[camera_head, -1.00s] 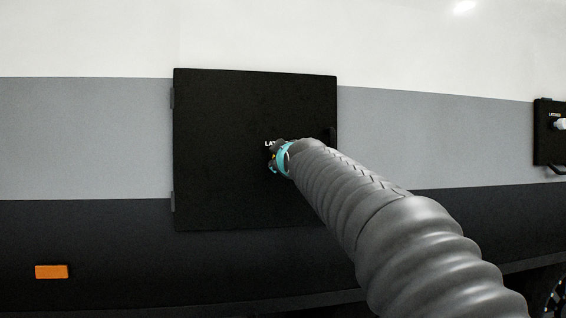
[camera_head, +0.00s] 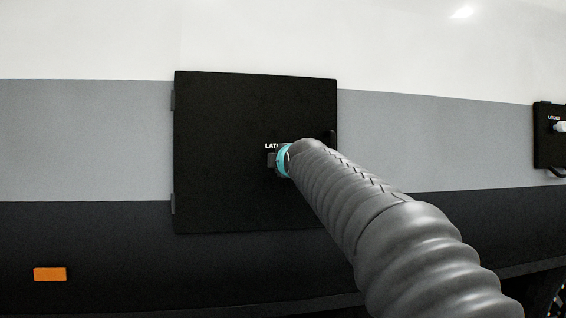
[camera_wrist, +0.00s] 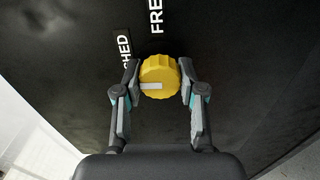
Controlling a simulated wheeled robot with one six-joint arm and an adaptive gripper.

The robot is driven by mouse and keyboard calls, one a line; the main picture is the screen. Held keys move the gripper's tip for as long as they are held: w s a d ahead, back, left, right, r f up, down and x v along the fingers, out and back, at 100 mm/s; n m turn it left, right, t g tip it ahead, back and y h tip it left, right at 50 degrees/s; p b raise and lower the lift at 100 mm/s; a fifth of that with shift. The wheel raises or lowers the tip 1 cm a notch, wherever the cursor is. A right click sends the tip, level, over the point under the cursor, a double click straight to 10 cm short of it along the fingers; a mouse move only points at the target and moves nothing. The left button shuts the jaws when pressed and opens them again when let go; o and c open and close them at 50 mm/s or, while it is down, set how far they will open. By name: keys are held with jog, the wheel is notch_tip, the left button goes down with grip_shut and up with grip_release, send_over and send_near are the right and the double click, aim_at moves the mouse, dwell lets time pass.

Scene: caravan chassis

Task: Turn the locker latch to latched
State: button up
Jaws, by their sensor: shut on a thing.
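The locker door (camera_head: 225,150) is a black square panel on the caravan side, closed. Its latch is a round yellow knob (camera_wrist: 160,70) with a white pointer mark, seen in the wrist view. A "FREE" label (camera_wrist: 156,15) lies above the knob. My gripper (camera_wrist: 158,80) is shut on the knob, one finger on each side. In the head view my gripper (camera_head: 279,160) is at the door; my arm hides the knob.
A second, smaller black panel (camera_head: 549,150) with a pale knob is at the far right. An orange marker (camera_head: 50,274) is low at left. The wall left of the door is clear.

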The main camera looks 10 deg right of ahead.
dwell(0.4)
jog(key=o, duration=1.2)
jog(key=shift+c, duration=0.2)
jog(key=shift+s, duration=0.15)
jog(key=s, duration=1.1)
jog(key=shift+s, duration=0.35)
